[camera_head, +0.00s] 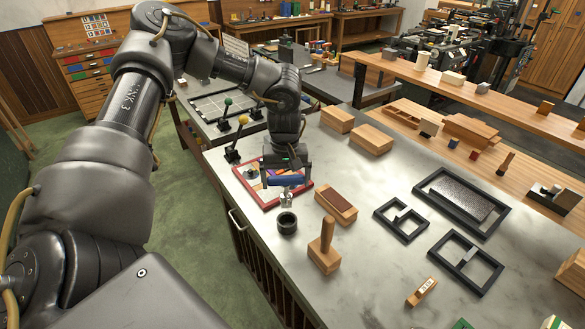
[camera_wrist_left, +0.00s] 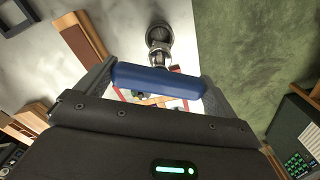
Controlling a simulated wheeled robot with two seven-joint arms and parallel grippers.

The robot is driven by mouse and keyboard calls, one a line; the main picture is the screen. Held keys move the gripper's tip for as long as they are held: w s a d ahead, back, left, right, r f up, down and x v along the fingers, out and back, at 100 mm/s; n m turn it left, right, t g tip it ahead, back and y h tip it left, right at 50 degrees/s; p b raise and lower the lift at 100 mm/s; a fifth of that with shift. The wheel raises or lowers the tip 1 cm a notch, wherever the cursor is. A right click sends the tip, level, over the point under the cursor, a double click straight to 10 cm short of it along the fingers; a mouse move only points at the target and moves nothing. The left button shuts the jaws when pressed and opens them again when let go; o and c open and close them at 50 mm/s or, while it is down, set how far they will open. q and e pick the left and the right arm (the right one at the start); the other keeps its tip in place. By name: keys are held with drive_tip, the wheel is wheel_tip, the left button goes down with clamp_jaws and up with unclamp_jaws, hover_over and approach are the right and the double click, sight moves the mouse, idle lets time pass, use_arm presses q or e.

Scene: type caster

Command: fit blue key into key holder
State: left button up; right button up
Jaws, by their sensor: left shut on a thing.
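My left gripper (camera_head: 287,178) is shut on the blue handle of the blue key (camera_head: 284,181). The handle lies crosswise between the fingers in the left wrist view (camera_wrist_left: 158,80), and its short metal shank sticks out from its middle. A small dark round cup (camera_head: 287,224), which looks like the key holder, stands on the bench just in front of the key. It also shows beyond the shank in the left wrist view (camera_wrist_left: 158,33). The shank appears outside the cup; the exact gap cannot be told. My right gripper is not in view.
A red-framed tray (camera_head: 244,180) lies under the gripper. A wooden block with a dark top (camera_head: 336,206) and a wooden block with an upright handle (camera_head: 325,254) stand to the right. Black metal frames (camera_head: 402,220) lie farther right. The bench's left edge is close to the cup.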

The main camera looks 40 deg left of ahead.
sight(286, 195)
use_arm(q)
drive_tip(key=shift+w, duration=0.15)
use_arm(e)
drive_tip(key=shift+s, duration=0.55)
use_arm(q)
drive_tip(key=shift+r, duration=0.1)
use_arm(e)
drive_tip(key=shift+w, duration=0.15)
use_arm(q)
drive_tip(key=shift+p, duration=0.4)
drive_tip(key=shift+f+b, duration=1.9)
drive_tip(key=shift+f, duration=1.05)
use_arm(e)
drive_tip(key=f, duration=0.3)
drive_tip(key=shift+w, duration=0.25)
use_arm(q)
drive_tip(key=shift+p, duration=0.4)
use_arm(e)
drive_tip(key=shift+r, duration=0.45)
use_arm(q)
drive_tip(key=shift+f+b, duration=1.6)
drive_tip(key=shift+f, duration=0.75)
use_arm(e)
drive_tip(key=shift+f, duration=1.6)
use_arm(q)
drive_tip(key=o, duration=1)
